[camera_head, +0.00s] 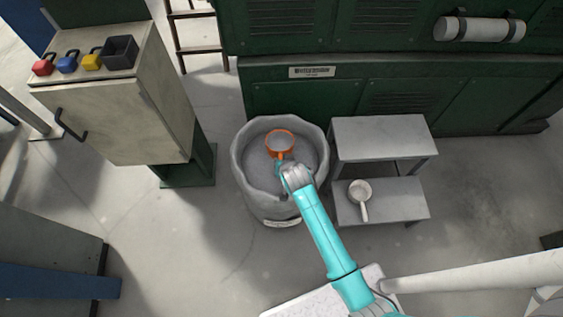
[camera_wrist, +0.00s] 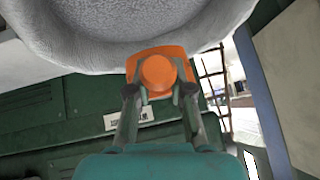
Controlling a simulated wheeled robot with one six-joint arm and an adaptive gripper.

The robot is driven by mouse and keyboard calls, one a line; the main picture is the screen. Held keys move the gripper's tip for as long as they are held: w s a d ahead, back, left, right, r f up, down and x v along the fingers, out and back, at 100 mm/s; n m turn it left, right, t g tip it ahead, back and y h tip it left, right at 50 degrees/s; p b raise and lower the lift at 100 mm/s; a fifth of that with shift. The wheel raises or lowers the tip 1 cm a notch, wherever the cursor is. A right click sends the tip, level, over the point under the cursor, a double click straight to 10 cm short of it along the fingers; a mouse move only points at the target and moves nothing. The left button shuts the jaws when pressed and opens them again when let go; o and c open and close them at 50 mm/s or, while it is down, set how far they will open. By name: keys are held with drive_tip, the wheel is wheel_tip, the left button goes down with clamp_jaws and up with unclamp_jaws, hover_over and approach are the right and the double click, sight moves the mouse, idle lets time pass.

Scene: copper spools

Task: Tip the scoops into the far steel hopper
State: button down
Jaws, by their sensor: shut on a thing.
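My gripper (camera_head: 282,163) is shut on an orange scoop (camera_head: 269,146) by its handle. The scoop is over the round grey hopper (camera_head: 238,165), which has a dented rim, and its round mouth faces the head camera. What is inside the scoop is unclear. In the wrist view, my gripper (camera_wrist: 160,92) has a finger on each side of the orange scoop (camera_wrist: 157,72), and the hopper's rim (camera_wrist: 95,52) fills the top. A second, pale scoop (camera_head: 360,190) rests on the lower tread of a grey step stand, its handle pointing toward the front.
The grey step stand (camera_head: 380,135) is right of the hopper. A green cabinet (camera_head: 300,95) stands behind. At left, a beige cabinet (camera_head: 130,120) carries red, blue and yellow handled blocks and a dark box (camera_head: 120,52). A ladder (camera_head: 197,45) stands behind. Floor left of the hopper is clear.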

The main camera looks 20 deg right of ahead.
drive_tip(key=shift+r, duration=0.1)
drive_tip(key=shift+r+t+h, duration=0.3)
drive_tip(key=shift+r+t, duration=0.5)
drive_tip(key=shift+r, duration=0.15)
